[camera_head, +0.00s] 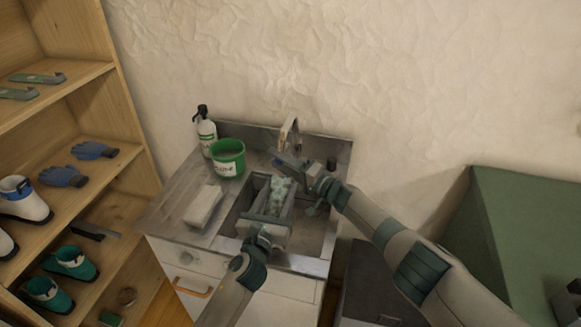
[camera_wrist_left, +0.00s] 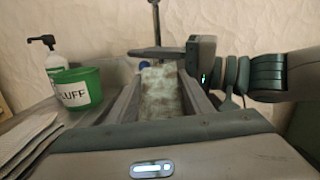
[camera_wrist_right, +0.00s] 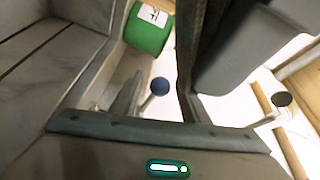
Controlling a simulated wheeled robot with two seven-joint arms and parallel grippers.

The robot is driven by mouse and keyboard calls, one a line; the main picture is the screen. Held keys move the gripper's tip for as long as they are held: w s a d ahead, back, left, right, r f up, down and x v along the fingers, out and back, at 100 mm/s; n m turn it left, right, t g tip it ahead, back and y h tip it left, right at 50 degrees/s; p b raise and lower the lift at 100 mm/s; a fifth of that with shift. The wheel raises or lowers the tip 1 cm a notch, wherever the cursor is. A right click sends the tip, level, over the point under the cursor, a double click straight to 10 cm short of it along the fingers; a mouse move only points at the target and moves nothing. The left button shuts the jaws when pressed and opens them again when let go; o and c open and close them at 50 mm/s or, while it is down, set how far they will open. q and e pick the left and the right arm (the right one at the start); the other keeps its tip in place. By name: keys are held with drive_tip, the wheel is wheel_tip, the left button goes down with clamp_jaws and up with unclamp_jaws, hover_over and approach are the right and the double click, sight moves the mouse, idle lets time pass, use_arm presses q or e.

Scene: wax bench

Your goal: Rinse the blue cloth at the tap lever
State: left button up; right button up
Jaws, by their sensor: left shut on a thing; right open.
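A pale blue-green, white-speckled cloth (camera_head: 278,192) is held between the long fingers of my left gripper (camera_head: 276,188), over the sink. The cloth also shows between those fingers in the left wrist view (camera_wrist_left: 162,95). My right gripper (camera_head: 293,164) is open at the tap, just beyond the cloth. The tap lever's blue knob (camera_wrist_right: 160,86) shows between its fingers in the right wrist view; I cannot tell whether they touch it. The tap spout (camera_head: 289,130) rises behind, partly hidden by the right gripper. No water is clearly visible.
A green bucket (camera_head: 228,160) and a white pump bottle (camera_head: 206,132) stand left of the sink (camera_head: 313,238). A pale block or folded stack (camera_head: 203,205) lies on the left worktop. A shelf (camera_head: 90,75) with shoes and gloves stands far left. A green cabinet (camera_head: 515,205) is at right.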

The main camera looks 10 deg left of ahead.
drive_tip(key=shift+d, duration=0.15)
drive_tip(key=v, duration=1.1)
drive_tip(key=shift+s+d, duration=0.25)
drive_tip(key=shift+d, duration=0.05)
drive_tip(key=shift+f, duration=0.1)
drive_tip(key=shift+s+r+m+h, duration=0.1)
drive_tip(key=shift+r+m+h, duration=0.1)
drive_tip(key=shift+m, duration=0.9)
drive_tip(key=shift+r+m+h, duration=0.2)
drive_tip(key=shift+r+m, duration=0.05)
drive_tip(key=shift+m, duration=0.85)
drive_tip(key=shift+x, duration=6.05)
